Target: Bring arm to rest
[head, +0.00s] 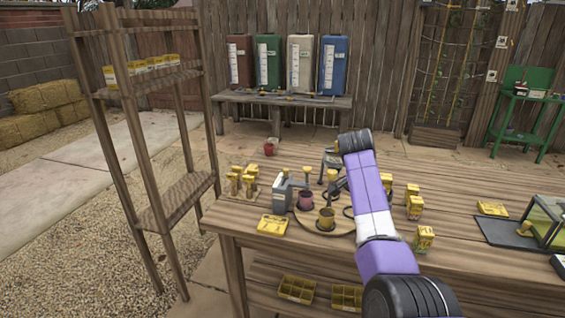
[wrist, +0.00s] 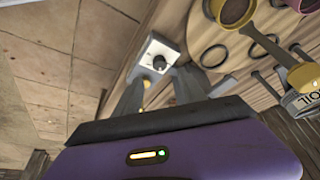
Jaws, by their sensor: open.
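My arm (head: 372,205), purple and white, reaches out over the wooden table (head: 470,262), with its dark wrist joint bent above the pots. My gripper (wrist: 158,80) shows in the wrist view with its two grey fingers apart. A small white square plate with a dark knob (wrist: 159,58) shows just past the fingertips; I cannot tell whether they touch it. I see nothing held between the fingers. In the head view the gripper is partly hidden behind the wrist joint, near a grey object.
Close to the arm are a round board with a pink pot (head: 305,200) and a yellow pot (head: 326,219), a grey can (head: 282,194) and several yellow boxes (head: 415,207). A glass case (head: 545,222) stands at right. A tall wooden shelf (head: 175,200) stands at left.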

